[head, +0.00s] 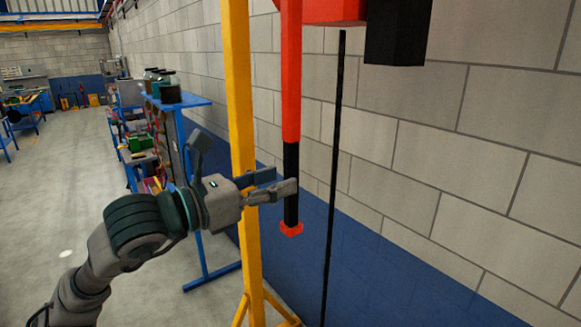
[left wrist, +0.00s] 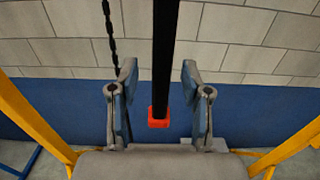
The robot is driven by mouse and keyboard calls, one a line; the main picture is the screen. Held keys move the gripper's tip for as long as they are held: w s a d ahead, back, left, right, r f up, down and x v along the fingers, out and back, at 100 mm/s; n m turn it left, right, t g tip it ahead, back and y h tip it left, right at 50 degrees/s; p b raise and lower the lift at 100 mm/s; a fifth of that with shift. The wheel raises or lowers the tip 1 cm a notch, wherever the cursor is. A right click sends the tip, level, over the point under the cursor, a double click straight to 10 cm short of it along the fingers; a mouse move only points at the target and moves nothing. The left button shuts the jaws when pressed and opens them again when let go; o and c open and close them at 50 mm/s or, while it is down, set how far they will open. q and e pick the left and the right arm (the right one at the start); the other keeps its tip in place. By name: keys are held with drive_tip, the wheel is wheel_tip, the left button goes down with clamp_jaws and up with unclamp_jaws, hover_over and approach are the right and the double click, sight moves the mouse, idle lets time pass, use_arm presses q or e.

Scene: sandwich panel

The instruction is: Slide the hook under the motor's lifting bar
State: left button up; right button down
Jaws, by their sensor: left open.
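My left gripper (head: 281,188) is open in the middle of the head view, beside a hanging bar that is red above and black below (head: 291,165). In the left wrist view the black bar (left wrist: 165,50) with its red end piece (left wrist: 158,117) hangs between the open fingers (left wrist: 158,95), with a gap on each side. The red end piece also shows in the head view (head: 291,229), just below the fingers. A dark chain (head: 333,180) hangs to the right of the bar. No hook, motor or lifting bar can be made out. My right gripper is not in view.
A yellow upright post (head: 241,120) stands right behind my left gripper. A red body (head: 333,10) with a black block (head: 397,30) hangs at the top. A blue rack (head: 187,103) with jars stands left of the post. A block wall (head: 450,120) closes the right side.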

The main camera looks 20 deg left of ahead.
sight(285, 178)
use_arm(q)
drive_tip(key=shift+p+x, duration=0.4)
drive_tip(key=shift+x, duration=1.5)
drive_tip(key=shift+s, duration=0.1)
clamp_jaws()
